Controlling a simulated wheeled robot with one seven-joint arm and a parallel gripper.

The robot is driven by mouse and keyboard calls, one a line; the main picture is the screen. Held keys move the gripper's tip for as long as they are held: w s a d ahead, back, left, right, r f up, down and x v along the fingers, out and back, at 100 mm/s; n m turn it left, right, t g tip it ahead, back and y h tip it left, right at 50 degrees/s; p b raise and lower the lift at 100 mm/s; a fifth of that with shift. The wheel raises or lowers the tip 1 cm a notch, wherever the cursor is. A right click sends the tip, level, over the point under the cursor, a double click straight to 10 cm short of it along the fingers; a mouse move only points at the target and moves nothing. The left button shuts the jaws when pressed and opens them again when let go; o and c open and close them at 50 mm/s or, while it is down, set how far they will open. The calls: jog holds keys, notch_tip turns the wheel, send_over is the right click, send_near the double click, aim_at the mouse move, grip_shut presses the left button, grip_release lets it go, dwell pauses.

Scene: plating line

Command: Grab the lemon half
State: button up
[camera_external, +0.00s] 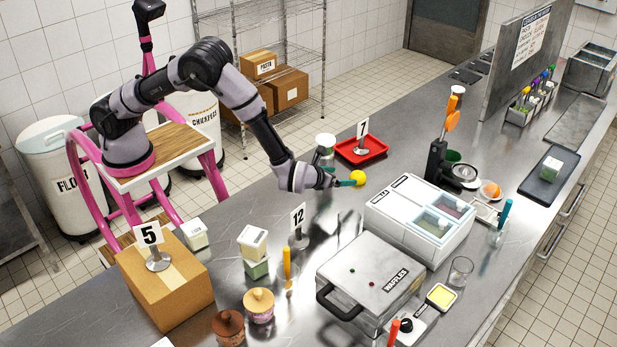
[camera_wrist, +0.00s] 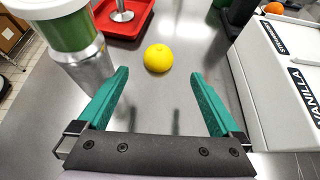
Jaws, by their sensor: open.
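The lemon half (camera_wrist: 158,58) is a yellow rounded piece on the steel counter. In the wrist view it lies ahead of my gripper (camera_wrist: 158,88), roughly centred between the two green fingers and a little beyond their tips. The fingers are spread apart with nothing between them. In the external view the lemon half (camera_external: 358,178) shows just right of my gripper (camera_external: 346,183). Whether a finger touches it cannot be told there.
A jar with a white lid and green band (camera_wrist: 68,35) stands close to the left finger. A red tray (camera_wrist: 122,22) with the number 7 stand lies beyond. A white tub unit labelled vanilla (camera_wrist: 272,80) stands at right. Bare counter surrounds the lemon half.

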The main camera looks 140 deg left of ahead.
aim_at(354, 177)
jog(key=x, duration=0.4)
jog(key=shift+a+f, duration=0.2)
jog(key=shift+a, duration=0.1)
jog(key=shift+f+x, duration=0.25)
jog(key=shift+x, duration=2.15)
jog(key=shift+d+r, duration=0.1)
jog(key=shift+d, duration=0.05)
jog(key=c, duration=1.3)
